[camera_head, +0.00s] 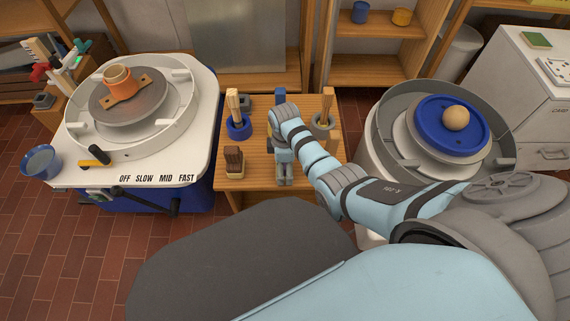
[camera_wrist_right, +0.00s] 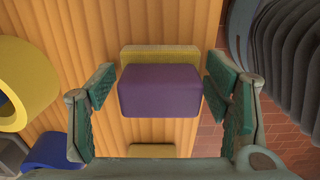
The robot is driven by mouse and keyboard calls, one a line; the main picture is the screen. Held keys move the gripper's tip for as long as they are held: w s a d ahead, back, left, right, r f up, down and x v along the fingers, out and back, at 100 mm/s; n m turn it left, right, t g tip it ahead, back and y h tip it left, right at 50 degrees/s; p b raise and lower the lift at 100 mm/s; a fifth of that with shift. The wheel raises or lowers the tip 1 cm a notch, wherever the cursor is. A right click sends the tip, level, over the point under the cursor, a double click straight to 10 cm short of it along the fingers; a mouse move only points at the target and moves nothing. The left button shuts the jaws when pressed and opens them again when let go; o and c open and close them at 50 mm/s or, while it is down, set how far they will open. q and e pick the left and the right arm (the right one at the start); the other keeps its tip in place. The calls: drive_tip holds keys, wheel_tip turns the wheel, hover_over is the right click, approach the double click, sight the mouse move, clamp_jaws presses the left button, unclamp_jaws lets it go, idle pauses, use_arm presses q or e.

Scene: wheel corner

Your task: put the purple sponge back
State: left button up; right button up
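The purple sponge (camera_wrist_right: 160,91) is in the right wrist view, in front of a yellow strip (camera_wrist_right: 160,54) of about its width; I cannot tell if this strip is part of it. The two fingertips of my right gripper (camera_wrist_right: 161,82) stand on either side of the sponge, with a narrow gap at the left and almost none at the right. In the head view my right gripper (camera_head: 284,172) points down over the small wooden table (camera_head: 255,188), and the sponge is hidden there. My left gripper is not in view.
On the table, a blue holder with a brush (camera_head: 237,128) and a brown brush (camera_head: 233,162) stand left of the gripper; a grey holder (camera_head: 323,127) stands right. Potter's wheels flank the table: one with an orange pot (camera_head: 121,85), one with a blue disc (camera_head: 428,125).

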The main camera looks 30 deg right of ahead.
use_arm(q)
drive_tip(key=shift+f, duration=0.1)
use_arm(e)
drive_tip(key=shift+f+b, duration=0.1)
drive_tip(key=shift+b, duration=0.4)
drive_tip(key=r+p, duration=0.1)
drive_tip(key=r, duration=0.1)
drive_tip(key=r+p, duration=0.2)
drive_tip(key=w+r+p, duration=0.1)
drive_tip(key=r, duration=0.1)
drive_tip(key=shift+a+r, duration=0.3)
drive_tip(key=shift+a, duration=0.05)
use_arm(q)
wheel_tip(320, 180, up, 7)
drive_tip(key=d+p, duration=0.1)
drive_tip(key=p, duration=0.3)
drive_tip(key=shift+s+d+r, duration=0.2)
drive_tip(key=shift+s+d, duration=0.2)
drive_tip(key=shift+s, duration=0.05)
use_arm(e)
wheel_tip(320, 180, up, 8)
drive_tip(key=shift+s, duration=0.1)
